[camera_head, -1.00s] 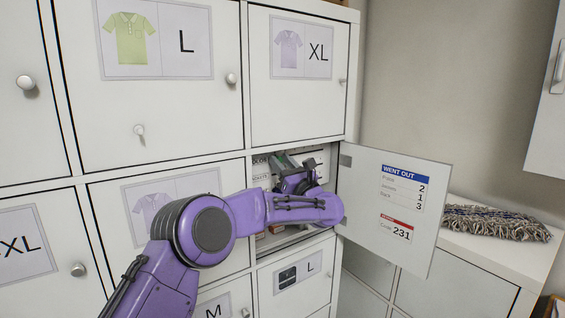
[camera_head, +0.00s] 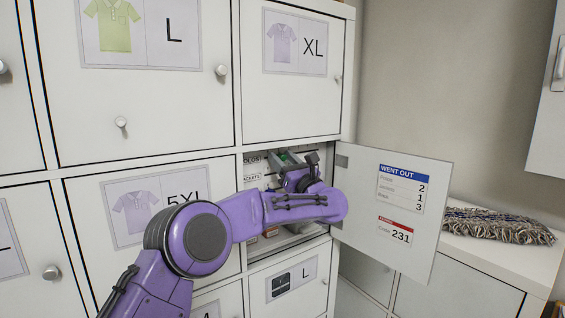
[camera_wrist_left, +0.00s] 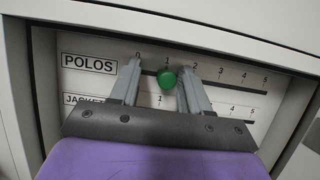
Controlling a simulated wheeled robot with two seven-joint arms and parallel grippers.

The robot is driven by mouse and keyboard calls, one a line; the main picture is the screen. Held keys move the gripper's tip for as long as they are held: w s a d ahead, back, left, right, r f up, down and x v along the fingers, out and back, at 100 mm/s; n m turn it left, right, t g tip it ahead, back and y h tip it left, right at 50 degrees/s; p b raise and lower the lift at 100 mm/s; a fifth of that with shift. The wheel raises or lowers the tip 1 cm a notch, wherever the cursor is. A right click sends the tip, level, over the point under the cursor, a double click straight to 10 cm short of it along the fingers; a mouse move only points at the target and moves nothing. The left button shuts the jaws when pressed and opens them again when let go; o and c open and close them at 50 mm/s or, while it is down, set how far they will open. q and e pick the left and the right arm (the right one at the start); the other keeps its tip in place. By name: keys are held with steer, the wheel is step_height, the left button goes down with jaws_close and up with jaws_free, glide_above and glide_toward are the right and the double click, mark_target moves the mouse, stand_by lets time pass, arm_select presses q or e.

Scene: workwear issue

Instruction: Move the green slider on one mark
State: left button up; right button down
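The green slider (camera_wrist_left: 167,80) is a round knob on the upper row, labelled POLOS, and it appears just below the 1 in the left wrist view. A little of its green (camera_head: 283,157) shows in the head view. My left gripper (camera_wrist_left: 160,70) is open, with one finger on each side of the knob. The right finger is close to the knob, and I cannot tell whether it touches; a gap shows on the left. In the head view my left gripper (camera_head: 286,160) reaches into the open compartment. My right gripper is not in view.
A lower row labelled JACKETS (camera_wrist_left: 83,99) is partly hidden by the gripper. The open door (camera_head: 400,245) stands right of my arm, with a WENT OUT card (camera_head: 401,188) reading 2, 1, 3. Shut lockers surround the compartment. A mop-like pad (camera_head: 497,226) lies on the right cabinet.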

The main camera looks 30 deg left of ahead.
arm_select(q)
steer(key=w+b+v, duration=0.1)
steer(key=b+v, duration=0.5)
steer(key=v, duration=0.5)
steer(key=shift+d+f, duration=0.1)
steer(key=shift+w+d, duration=0.1)
